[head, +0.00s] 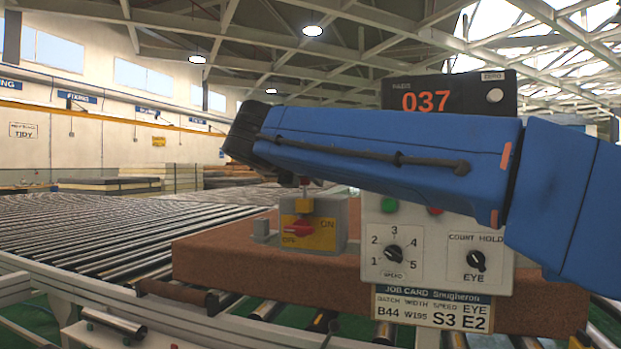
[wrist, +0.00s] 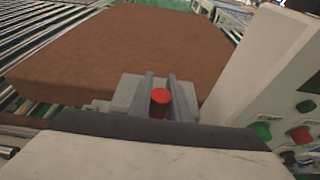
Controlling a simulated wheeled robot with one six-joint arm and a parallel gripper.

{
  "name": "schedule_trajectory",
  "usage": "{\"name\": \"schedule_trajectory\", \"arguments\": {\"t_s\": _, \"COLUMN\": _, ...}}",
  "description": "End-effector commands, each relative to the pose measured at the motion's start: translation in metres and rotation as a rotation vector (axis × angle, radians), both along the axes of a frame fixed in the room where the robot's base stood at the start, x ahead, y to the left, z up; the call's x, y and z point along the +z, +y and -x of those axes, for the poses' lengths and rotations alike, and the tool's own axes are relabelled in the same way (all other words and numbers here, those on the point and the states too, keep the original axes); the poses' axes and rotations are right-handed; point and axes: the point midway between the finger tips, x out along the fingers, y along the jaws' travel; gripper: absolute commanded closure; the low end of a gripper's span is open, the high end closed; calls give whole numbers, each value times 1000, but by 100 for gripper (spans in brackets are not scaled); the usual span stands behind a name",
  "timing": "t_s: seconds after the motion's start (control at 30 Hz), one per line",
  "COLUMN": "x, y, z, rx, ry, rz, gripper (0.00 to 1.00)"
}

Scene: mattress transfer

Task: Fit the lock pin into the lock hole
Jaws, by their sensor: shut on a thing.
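My gripper (wrist: 160,92) is shut on the lock pin, whose round red head (wrist: 160,97) shows between the two grey fingers in the wrist view. In the head view my blue arm hides most of the gripper. The box has a yellow ON/OFF plate (head: 322,241) with a red handle (head: 298,229). The lock hole is not visible, and I cannot tell whether the pin is in it.
A brown mattress slab (head: 225,257) lies on the roller conveyor (head: 75,235) below the box. A white control panel (head: 437,262) with knobs stands close at the right, under a black display (head: 450,92) reading 037. The rollers to the left are clear.

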Motion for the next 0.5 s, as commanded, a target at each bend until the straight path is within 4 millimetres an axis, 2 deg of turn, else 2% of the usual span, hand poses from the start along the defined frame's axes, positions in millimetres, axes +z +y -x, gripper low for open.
{"name": "schedule_trajectory", "arguments": {"t_s": 0.5, "x": -11, "y": 0, "z": 0, "rx": 0, "ry": 0, "rz": 1, "gripper": 100}}
